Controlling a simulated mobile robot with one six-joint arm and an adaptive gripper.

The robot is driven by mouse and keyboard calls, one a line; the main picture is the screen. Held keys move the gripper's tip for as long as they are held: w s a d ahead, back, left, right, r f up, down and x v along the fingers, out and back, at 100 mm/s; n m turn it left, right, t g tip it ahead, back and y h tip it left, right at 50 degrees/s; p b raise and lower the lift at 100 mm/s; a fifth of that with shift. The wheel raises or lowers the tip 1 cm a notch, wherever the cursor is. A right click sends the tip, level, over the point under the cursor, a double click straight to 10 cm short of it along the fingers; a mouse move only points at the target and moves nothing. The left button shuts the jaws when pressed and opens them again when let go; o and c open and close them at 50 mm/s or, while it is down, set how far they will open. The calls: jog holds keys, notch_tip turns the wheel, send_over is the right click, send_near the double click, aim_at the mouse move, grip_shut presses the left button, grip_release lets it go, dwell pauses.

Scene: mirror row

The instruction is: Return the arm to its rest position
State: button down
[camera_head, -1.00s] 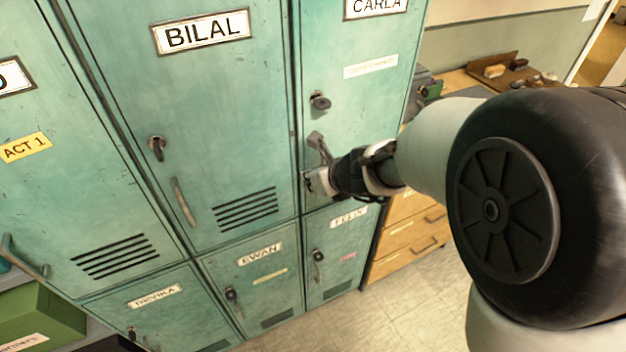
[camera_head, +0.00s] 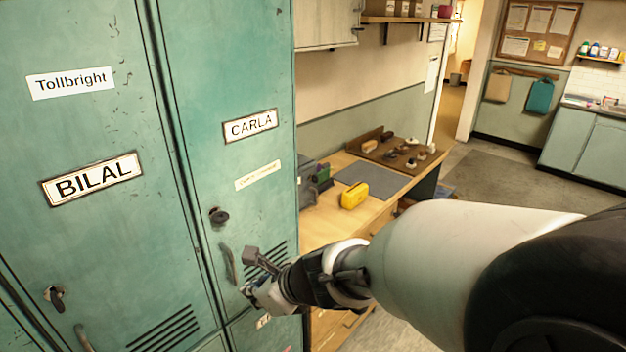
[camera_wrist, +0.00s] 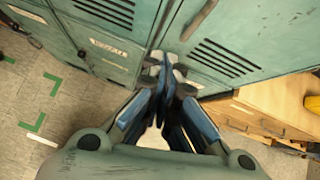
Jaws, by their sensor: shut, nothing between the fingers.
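My gripper (camera_head: 256,289) is in front of the lower part of the locker door labelled CARLA (camera_head: 232,75), close to its handle and vent slots. Whether it touches the door I cannot tell. In the wrist view my gripper (camera_wrist: 166,68) has its fingers together, with nothing between them. My arm stretches from the right edge of the head view to the lockers.
The BILAL locker (camera_head: 75,120) stands to the left, shut. A wooden bench (camera_head: 332,214) to the right carries a yellow object (camera_head: 354,194) and a grey mat (camera_head: 374,177). Open floor (camera_head: 497,185) lies further back. Green marks (camera_wrist: 33,123) lie on the floor below.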

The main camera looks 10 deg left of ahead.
jog(key=s+d+r+n+h, duration=0.1)
jog(key=s+d+r+n, duration=0.35)
jog(key=d+n, duration=0.2)
jog(key=s+d+r+n+h, duration=0.1)
jog(key=s+d+r+n, duration=0.2)
jog(key=s+d+n, duration=0.3)
jog(key=s+d+n+h, duration=0.3)
jog(key=s+d+n, duration=0.1)
jog(key=d, duration=0.4)
jog(key=s+d+n+h, duration=0.2)
jog(key=s+d+n, duration=0.3)
jog(key=d, duration=0.4)
jog(key=shift+d+f+n+h, duration=0.15)
jog(key=shift+f+n+h, duration=0.25)
jog(key=shift+n, duration=0.35)
jog(key=c, duration=2.3)
grip_release()
